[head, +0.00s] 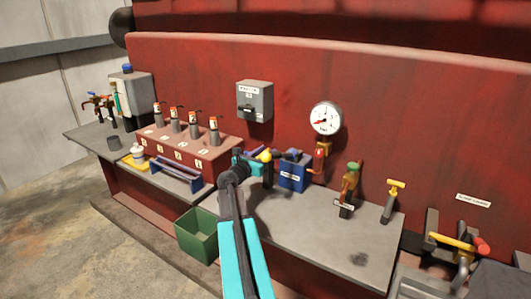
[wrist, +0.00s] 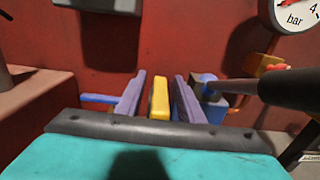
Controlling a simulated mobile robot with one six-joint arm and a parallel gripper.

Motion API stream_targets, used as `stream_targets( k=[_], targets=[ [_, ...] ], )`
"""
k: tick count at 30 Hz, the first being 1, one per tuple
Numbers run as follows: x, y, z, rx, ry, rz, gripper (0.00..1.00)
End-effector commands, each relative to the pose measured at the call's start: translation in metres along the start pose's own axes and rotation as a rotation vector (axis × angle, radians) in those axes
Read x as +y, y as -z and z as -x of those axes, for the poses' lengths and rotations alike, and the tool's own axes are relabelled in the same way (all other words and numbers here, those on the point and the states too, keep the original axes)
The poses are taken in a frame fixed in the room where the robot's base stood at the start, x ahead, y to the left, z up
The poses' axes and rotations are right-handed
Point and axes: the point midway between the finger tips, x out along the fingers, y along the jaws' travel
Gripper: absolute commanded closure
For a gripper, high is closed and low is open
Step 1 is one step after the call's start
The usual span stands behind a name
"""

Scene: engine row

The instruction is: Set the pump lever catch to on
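A blue pump box (head: 292,174) stands on the grey bench against the red wall, with a dark part on top. A small yellow piece (head: 264,155) is just left of it; I cannot tell for sure that it is the lever catch. In the wrist view a yellow bar (wrist: 159,98) stands between the two purple fingers of my gripper (wrist: 159,88), with a narrow gap on each side. The gripper is open around it. A thick dark lever (wrist: 285,90) runs from a blue joint on the right towards the camera. The catch's setting cannot be read.
A pressure gauge (head: 326,118) and a grey switch box (head: 255,100) are on the wall above. A red block with several capped posts (head: 190,150) is to the left. Brass and yellow valves (head: 349,182) stand to the right. A green bin (head: 197,236) is below the bench front.

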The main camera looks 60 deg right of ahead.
Motion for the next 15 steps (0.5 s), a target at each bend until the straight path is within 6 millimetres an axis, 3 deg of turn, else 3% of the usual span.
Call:
stream_targets(
  k=[10,15],
  targets=[
    [-0.0008,0.0000,-0.0025,0.000,0.001,0.000,0.66],
    [-0.0010,-0.0001,-0.0027,0.000,0.001,0.000,0.93]
  ],
)
